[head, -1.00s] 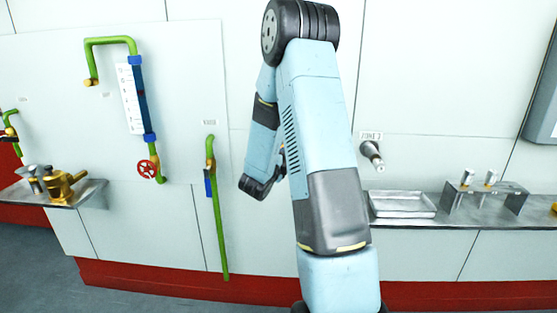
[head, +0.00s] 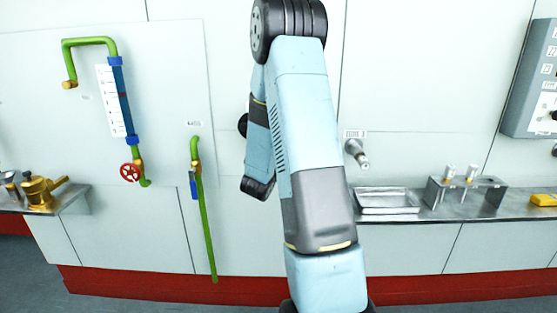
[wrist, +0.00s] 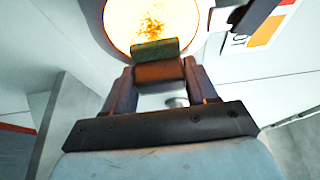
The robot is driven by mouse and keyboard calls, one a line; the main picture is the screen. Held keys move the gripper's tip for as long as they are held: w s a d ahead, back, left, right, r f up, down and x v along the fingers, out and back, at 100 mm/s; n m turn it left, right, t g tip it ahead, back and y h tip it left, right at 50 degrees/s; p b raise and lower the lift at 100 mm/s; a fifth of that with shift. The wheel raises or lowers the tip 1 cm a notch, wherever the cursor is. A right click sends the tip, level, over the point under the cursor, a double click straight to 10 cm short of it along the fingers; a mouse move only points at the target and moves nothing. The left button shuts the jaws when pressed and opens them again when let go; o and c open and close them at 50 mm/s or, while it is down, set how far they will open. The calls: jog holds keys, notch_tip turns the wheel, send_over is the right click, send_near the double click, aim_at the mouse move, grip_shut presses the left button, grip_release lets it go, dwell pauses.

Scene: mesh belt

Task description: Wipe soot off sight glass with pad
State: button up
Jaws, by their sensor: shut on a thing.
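My gripper (wrist: 160,76) is shut on a pad (wrist: 155,51), a brown block with a green face at its far side. In the wrist view the pad stands in front of the lower part of the sight glass (wrist: 122,22), a bright glowing disc with a dark rim. Orange-brown soot specks (wrist: 151,20) show on the glass just above the pad. I cannot tell whether the pad touches the glass. The top of the glass is cut off by the frame. In the head view my arm hides the gripper, pad and glass.
A white and orange label (wrist: 262,34) is right of the glass. Along the wall are a green pipe (head: 207,235), a red handwheel (head: 130,172), a wall nozzle (head: 357,153), a metal tray (head: 386,200), a small rack (head: 467,184) and a grey box (head: 535,85).

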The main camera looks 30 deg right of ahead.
jog(key=shift+a, duration=0.1)
jog(key=shift+w+a, duration=1.15)
jog(key=shift+a, duration=0.25)
jog(key=a, duration=0.1)
jog(key=w+a, duration=0.1)
jog(key=shift+w+a, duration=0.3)
jog(key=shift+a, duration=0.05)
jog(key=shift+s+a, duration=0.55)
jog(key=shift+s, duration=0.3)
jog(key=shift+s+a, duration=0.55)
jog(key=shift+s, duration=0.25)
jog(key=shift+s+a, duration=0.55)
jog(key=shift+s, duration=0.3)
jog(key=shift+s+a, duration=0.1)
jog(key=shift+s+a, duration=0.4)
jog(key=shift+s, duration=0.2)
jog(key=shift+s+a, duration=0.35)
jog(key=shift+s, duration=0.2)
